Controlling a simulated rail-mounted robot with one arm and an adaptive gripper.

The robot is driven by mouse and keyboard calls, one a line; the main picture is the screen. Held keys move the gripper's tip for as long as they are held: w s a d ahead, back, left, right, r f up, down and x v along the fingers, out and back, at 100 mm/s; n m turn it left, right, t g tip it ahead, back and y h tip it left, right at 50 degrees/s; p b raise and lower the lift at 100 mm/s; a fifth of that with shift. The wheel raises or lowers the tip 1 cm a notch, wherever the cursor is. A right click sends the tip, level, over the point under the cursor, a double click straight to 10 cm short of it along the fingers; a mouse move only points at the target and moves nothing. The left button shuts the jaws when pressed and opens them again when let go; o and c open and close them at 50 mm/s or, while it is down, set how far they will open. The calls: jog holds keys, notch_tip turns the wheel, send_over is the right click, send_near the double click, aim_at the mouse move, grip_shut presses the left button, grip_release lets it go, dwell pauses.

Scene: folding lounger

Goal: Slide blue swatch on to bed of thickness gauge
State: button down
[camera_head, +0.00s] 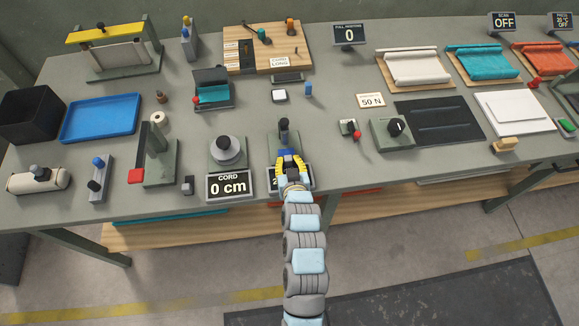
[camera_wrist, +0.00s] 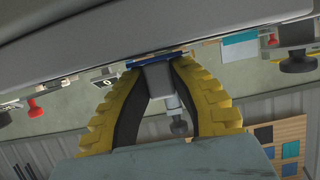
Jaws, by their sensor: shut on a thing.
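The thickness gauge (camera_head: 283,143) is a grey-green stand with a black-knobbed plunger, near the front edge of the table. The blue swatch (camera_head: 288,153) is at the gauge's front, low below the plunger. My gripper (camera_head: 291,163) has its yellow fingers shut on the swatch from the front side. In the wrist view the swatch (camera_wrist: 152,61) shows as a thin blue edge at the fingertips (camera_wrist: 155,68). My fingers and the swatch cover the bed, so I cannot tell how far the swatch lies on it.
A display (camera_head: 303,178) at the gauge's foot is partly hidden by my arm. The cord dial (camera_head: 227,152) with its "0 cm" display stands close on the left. A small device with a red knob (camera_head: 350,128) is to the right. Clear tabletop lies between.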

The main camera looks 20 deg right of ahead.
aim_at(287, 153)
jog(key=shift+w+d+f, duration=0.1)
jog(key=shift+w+d, duration=0.15)
jog(key=shift+w, duration=0.65)
jog(key=shift+w+d, duration=0.25)
jog(key=shift+w, duration=0.65)
jog(key=shift+f+b, duration=0.35)
jog(key=shift+f, duration=0.2)
jog(key=c, duration=0.9)
grip_release()
jog(key=shift+s+r, duration=0.1)
jog(key=shift+s, duration=0.15)
jog(key=shift+v, duration=2.8)
